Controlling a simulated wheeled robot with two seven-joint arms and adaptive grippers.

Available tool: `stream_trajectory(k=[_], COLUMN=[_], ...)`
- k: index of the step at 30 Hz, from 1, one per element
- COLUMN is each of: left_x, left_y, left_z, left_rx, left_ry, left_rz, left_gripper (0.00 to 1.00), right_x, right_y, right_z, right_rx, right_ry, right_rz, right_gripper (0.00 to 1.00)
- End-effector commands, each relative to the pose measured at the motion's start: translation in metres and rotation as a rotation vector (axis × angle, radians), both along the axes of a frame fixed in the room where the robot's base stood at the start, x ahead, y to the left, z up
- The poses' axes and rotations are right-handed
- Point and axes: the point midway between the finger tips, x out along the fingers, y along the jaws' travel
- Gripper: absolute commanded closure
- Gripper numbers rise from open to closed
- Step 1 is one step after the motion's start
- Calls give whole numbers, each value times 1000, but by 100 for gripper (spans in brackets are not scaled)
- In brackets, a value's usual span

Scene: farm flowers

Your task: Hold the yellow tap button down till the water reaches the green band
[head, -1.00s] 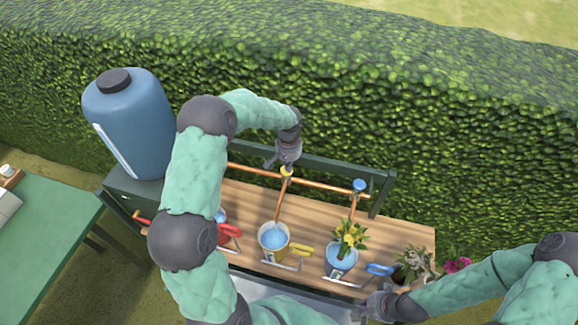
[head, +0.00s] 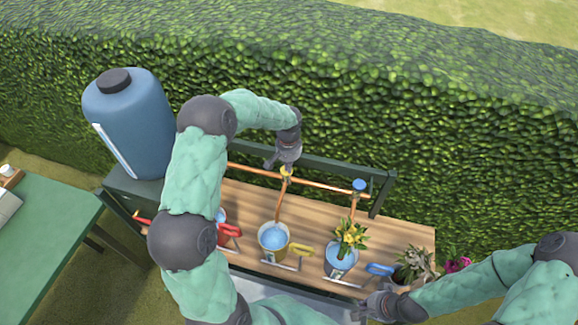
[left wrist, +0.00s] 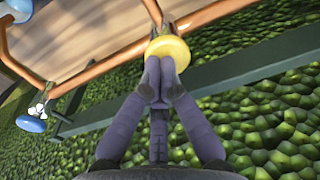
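The yellow tap button (head: 286,171) sits on the copper pipe above the yellow can, and it shows large in the left wrist view (left wrist: 168,50). My left gripper (head: 284,163) is shut and empty, with its fingertips (left wrist: 160,92) together against the button's face. I cannot tell how far the button is pressed. The yellow can (head: 287,250) stands upright under the spout with pale blue water (head: 273,237) inside. No green band can be made out. My right gripper (head: 375,303) is low at the front right, away from the tap; its fingers are unclear.
A blue tap button (head: 359,185) is right on the pipe. Under it, a blue-handled can (head: 341,262) holds water and yellow flowers (head: 350,235). A red-handled can (head: 229,230) is partly behind my left arm.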

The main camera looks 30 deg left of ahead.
Motion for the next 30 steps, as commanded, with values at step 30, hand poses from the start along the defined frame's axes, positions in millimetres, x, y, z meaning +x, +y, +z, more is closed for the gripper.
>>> stream_trajectory(k=[30], left_x=[0], left_y=[0], left_z=[85], left_rx=[1], left_ry=[-1], left_rz=[-2], left_gripper=[100], right_x=[0], right_y=[0], right_z=[22], right_rx=[0], right_ry=[0], right_rz=[0], right_gripper=[100])
